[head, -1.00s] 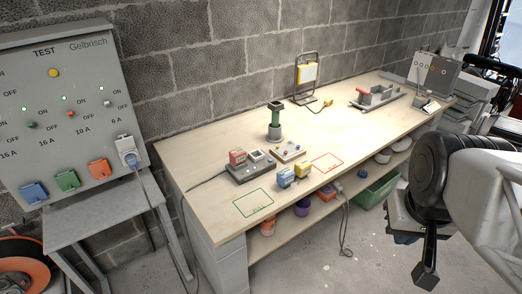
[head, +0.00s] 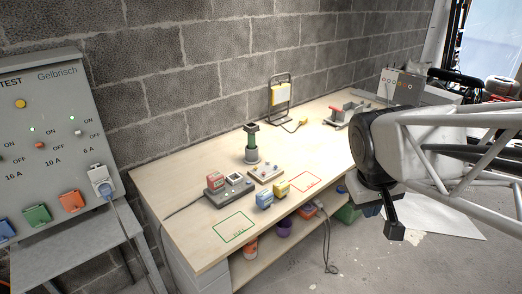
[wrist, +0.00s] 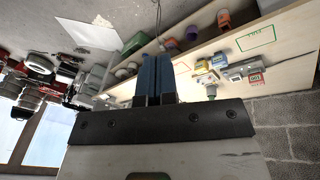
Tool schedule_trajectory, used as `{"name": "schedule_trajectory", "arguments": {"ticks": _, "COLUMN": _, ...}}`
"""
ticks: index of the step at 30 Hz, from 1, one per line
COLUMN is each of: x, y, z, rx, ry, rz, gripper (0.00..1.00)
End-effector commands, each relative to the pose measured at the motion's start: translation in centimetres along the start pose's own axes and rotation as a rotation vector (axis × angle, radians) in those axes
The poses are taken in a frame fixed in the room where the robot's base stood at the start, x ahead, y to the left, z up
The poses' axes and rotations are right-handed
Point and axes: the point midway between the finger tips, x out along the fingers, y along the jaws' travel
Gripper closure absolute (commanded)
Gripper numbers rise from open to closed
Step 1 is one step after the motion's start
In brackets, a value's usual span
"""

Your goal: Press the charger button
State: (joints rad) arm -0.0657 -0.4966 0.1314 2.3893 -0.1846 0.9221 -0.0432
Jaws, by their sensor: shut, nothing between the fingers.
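A grey charger (head: 229,189) with a cord stands on the workbench, with a red battery (head: 214,180) in one bay; the other bay looks empty. Right behind it is a small beige board (head: 266,174) with small coloured knobs or buttons. The buttons are too small to tell apart. A blue battery (head: 264,201) and a yellow battery (head: 281,189) stand in front of the board. My gripper (wrist: 156,60) is shut and empty, its blue fingers together in the wrist view. It is off the bench's front side, well apart from the charger, which is small in the wrist view.
A green post (head: 252,141) in a grey base stands behind the board. Green (head: 234,227) and red (head: 306,181) outlines mark the bench's front part. A yellow lamp (head: 280,95) stands at the back. A grey test panel (head: 60,140) with sockets is at left.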

Motion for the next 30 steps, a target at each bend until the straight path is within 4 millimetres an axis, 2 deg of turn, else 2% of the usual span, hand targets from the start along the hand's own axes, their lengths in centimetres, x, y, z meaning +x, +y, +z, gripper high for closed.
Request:
{"name": "schedule_trajectory", "arguments": {"ticks": 17, "x": 2.7, "y": -0.5, "z": -12.4, "rx": -0.327, "ry": -0.033, "rz": 0.148, "gripper": 1.0}}
{"name": "schedule_trajectory", "arguments": {"ticks": 30, "x": 6.2, "y": -3.1, "z": -21.9, "rx": -0.583, "ry": -0.049, "rz": 0.257, "gripper": 1.0}}
